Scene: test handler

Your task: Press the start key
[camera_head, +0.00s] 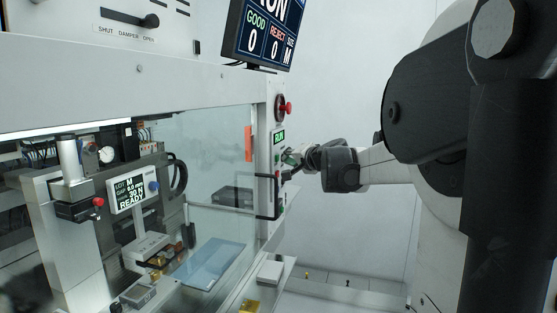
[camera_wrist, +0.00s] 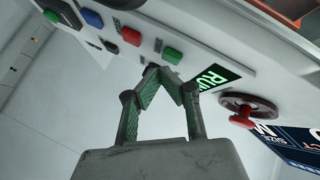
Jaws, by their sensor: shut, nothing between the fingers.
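The control panel on the machine's front post carries a row of keys. In the wrist view a green key (camera_wrist: 172,55) sits nearest the lit RUN display (camera_wrist: 210,76), then a red key (camera_wrist: 131,36) and a blue key (camera_wrist: 92,18). The key labels are too small to read. My gripper (camera_wrist: 160,72) is shut and empty, with its fingertips just short of the green key in the picture; I cannot tell whether they touch it. In the head view my gripper (camera_head: 290,158) is at the panel below the RUN display (camera_head: 279,137) and hides part of the keys.
A red knob (camera_wrist: 242,117) stands out beyond the RUN display. A black door handle (camera_head: 266,190) is on the post beside the glass door (camera_head: 215,150). A monitor (camera_head: 264,32) stands above. The floor to the right of the machine is mostly clear.

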